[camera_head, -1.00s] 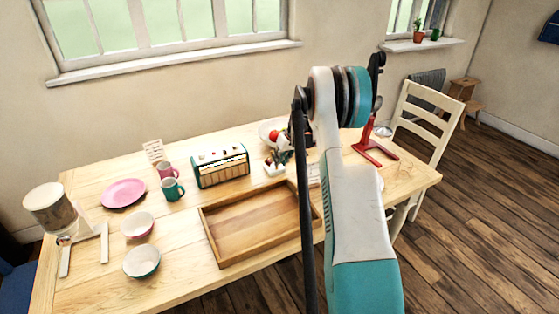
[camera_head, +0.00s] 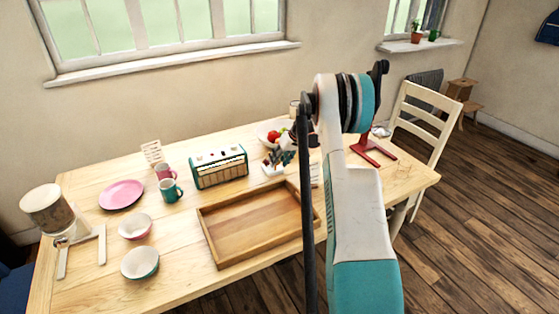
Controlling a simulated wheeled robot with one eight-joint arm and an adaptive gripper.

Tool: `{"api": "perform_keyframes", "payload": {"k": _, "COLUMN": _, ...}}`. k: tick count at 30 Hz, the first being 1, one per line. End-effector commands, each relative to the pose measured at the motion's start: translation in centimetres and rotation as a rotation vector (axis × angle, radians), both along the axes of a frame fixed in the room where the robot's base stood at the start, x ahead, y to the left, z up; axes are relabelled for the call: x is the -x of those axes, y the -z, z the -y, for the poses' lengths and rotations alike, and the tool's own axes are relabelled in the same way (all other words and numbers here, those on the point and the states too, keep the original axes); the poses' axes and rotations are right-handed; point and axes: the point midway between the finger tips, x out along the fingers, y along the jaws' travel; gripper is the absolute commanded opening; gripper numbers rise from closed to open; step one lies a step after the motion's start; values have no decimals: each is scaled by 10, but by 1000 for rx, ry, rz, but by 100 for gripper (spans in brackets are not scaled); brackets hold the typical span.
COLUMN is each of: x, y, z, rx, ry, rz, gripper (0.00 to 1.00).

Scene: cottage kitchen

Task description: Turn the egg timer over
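I cannot make out the egg timer with certainty. A small pale jar-like thing (camera_head: 294,107) stands at the back of the table by the fruit bowl, too small to identify. A faint, thin-framed thing (camera_head: 402,168) is at the table's right end, also too unclear to name. My raised arm crosses the table's right part and hides what is behind it.
A white chair (camera_head: 425,120) stands at the right end. Bare tabletop lies left of the tray.

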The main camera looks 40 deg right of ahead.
Motion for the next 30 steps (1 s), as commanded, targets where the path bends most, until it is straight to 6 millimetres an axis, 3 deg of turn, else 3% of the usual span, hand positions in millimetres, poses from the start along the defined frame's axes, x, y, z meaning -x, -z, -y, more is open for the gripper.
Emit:
{"api": "perform_keyframes", "payload": {"k": 11, "x": 4, "y": -8, "z": 2, "rx": 0, "ry": 1, "rz": 0, "gripper": 40}}
{"api": "perform_keyframes", "payload": {"k": 24, "x": 40, "y": -81, "z": 15, "rx": -1, "ry": 1, "rz": -1, "gripper": 40}}
{"api": "perform_keyframes", "payload": {"k": 30, "x": 50, "y": -101, "z": 19, "rx": 0, "ry": 0, "rz": 0, "gripper": 40}}
